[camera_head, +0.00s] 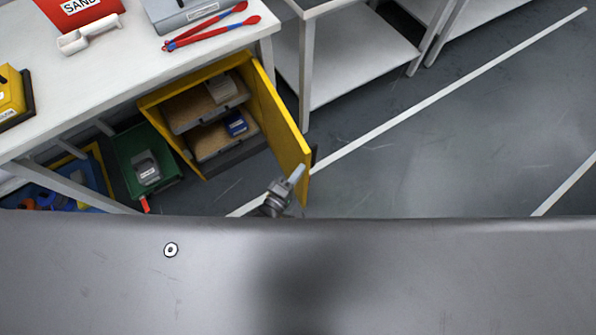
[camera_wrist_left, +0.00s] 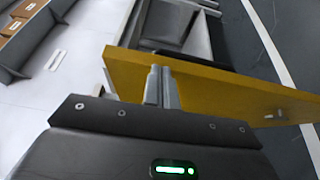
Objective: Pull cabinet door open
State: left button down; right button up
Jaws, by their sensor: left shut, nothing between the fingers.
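The yellow cabinet (camera_head: 188,160) stands under the white workbench in the head view. Its door (camera_head: 278,122) is swung wide open to the right, showing the shelves inside. A dark handle (camera_head: 313,157) shows at the door's outer side near the free edge. My left gripper (camera_head: 298,174) is shut and empty, at the inner side of the door near its free edge. In the left wrist view the closed fingers (camera_wrist_left: 161,84) overlap the yellow door (camera_wrist_left: 215,88); whether they touch it I cannot tell. My right gripper is not in view.
A green crate (camera_head: 128,148) stands on the floor left of the cabinet. The white workbench (camera_head: 110,65) holds red-and-blue pliers (camera_head: 212,27) near its edge. A white shelf rack (camera_head: 350,70) stands behind the door. The floor to the right is clear.

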pick_arm(q)
jog(key=v, duration=1.3)
jog(key=shift+s+d+p, duration=0.2)
jog(key=shift+d+p, duration=0.05)
jog(key=shift+p, duration=0.15)
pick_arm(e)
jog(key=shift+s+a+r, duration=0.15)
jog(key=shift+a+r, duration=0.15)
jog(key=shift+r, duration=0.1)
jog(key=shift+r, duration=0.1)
